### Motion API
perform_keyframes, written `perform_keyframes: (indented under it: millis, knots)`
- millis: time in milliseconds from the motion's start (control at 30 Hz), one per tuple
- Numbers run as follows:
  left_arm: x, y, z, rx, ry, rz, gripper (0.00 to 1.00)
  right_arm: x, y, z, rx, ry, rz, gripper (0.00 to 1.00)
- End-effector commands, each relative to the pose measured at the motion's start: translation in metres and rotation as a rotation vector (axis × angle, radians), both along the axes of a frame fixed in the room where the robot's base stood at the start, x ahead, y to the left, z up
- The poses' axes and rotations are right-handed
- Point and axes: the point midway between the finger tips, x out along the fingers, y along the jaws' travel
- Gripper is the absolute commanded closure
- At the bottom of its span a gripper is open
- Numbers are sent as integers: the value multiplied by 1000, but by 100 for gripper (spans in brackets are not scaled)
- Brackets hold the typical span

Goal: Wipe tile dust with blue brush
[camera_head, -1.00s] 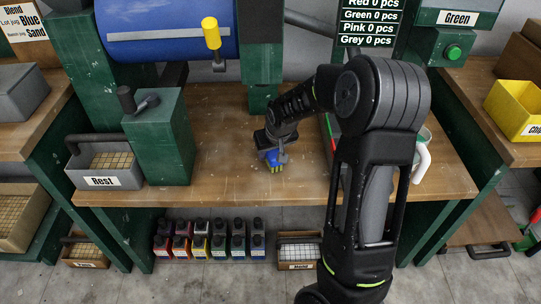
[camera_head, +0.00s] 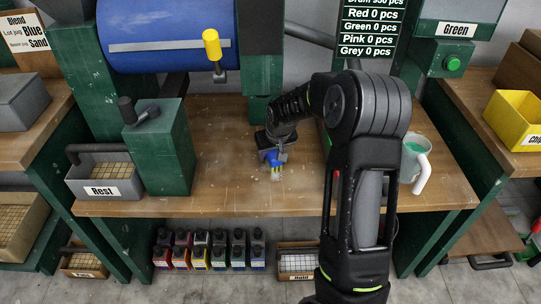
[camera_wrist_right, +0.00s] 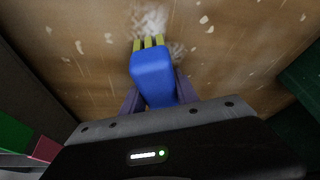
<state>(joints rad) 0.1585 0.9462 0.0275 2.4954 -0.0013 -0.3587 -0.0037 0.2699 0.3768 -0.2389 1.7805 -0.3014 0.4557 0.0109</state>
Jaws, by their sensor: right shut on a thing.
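My right gripper (camera_head: 277,157) is shut on the blue brush (camera_head: 273,159), above the middle of the wooden bench. In the right wrist view the brush (camera_wrist_right: 153,78) sits between the fingers, with its yellow bristles (camera_wrist_right: 149,44) pointing down to the wood. A patch of whitish dust (camera_wrist_right: 150,20) lies just beyond the bristles, with a smaller smear beside them. Pale specks are scattered over the board. I cannot tell whether the bristles touch the wood. My left gripper is not in view.
A green post (camera_head: 158,150) and a grey box marked Rest (camera_head: 105,190) stand at left on the bench (camera_head: 225,195). A white jug (camera_head: 418,160) stands at right behind my arm. A blue drum (camera_head: 165,40) hangs above. Several bottles (camera_head: 210,250) sit below.

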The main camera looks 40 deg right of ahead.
Motion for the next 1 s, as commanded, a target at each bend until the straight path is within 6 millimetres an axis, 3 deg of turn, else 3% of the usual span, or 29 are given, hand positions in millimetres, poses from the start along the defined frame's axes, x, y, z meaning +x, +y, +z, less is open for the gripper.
perform_keyframes:
  millis: [467, 767, 1000]
  knots:
    - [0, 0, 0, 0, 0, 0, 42, -8, -10, 3, -1, -2, 0, 100]
    - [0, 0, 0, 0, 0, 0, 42, -8, -10, 3, -1, -2, 1, 100]
    - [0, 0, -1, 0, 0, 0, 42, -20, 0, 2, 0, -2, 2, 100]
